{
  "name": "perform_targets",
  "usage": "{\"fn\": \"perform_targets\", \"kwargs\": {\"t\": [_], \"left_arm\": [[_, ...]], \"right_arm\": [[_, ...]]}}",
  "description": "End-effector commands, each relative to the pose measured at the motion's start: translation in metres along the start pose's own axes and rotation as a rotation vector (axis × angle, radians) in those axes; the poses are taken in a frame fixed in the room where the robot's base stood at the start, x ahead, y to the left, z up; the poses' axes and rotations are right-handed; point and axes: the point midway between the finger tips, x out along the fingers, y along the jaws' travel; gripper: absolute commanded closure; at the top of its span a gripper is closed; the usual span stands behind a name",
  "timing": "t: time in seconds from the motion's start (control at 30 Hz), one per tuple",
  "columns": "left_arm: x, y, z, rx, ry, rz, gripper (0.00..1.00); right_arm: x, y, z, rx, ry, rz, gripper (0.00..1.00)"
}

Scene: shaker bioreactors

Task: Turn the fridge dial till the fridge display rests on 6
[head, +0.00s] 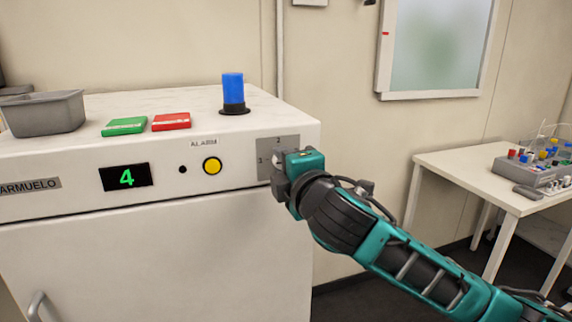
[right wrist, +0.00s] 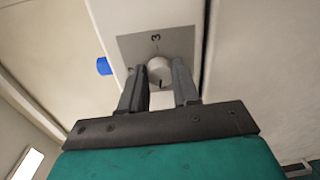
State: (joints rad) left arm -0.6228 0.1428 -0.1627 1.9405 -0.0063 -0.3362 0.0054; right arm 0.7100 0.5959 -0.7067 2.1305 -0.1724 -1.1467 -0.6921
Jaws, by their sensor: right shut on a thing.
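The fridge (head: 160,250) is a white cabinet with a black display (head: 126,177) that reads a green 4. The dial plate (head: 268,148) is a grey square at the right end of the front panel, with small numbers on it. In the right wrist view the dial (right wrist: 160,71) is a round pale knob with a dark mark, below a 3 on the plate. My right gripper (right wrist: 159,88) is shut on the dial, one finger on each side. My left gripper is not in view.
A yellow alarm button (head: 212,166) sits on the panel left of the dial plate. On the fridge top are a grey bin (head: 42,113), green (head: 125,126) and red (head: 171,122) blocks and a blue beacon (head: 233,93). A white table (head: 465,170) stands at right.

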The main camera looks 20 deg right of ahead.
Motion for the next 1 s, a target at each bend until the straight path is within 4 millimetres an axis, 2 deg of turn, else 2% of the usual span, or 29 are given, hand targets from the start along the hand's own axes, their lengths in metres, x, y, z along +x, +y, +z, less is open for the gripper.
{"fn": "perform_targets", "kwargs": {"t": [0.3, 0.77, 0.8, 1.0], "left_arm": [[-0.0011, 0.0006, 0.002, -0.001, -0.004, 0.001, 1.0], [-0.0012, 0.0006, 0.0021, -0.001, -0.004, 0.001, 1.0], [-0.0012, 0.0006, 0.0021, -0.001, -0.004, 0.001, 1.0], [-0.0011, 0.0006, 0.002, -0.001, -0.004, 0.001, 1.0]], "right_arm": [[0.0, 0.002, -0.0006, -0.095, -0.002, 0.004, 1.0], [-0.0001, 0.0017, -0.0006, -0.106, -0.003, 0.003, 1.0], [-0.0001, 0.0017, -0.0006, -0.106, -0.003, 0.003, 0.67], [-0.0001, 0.0011, -0.0005, -0.106, -0.003, 0.002, 0.48]]}}
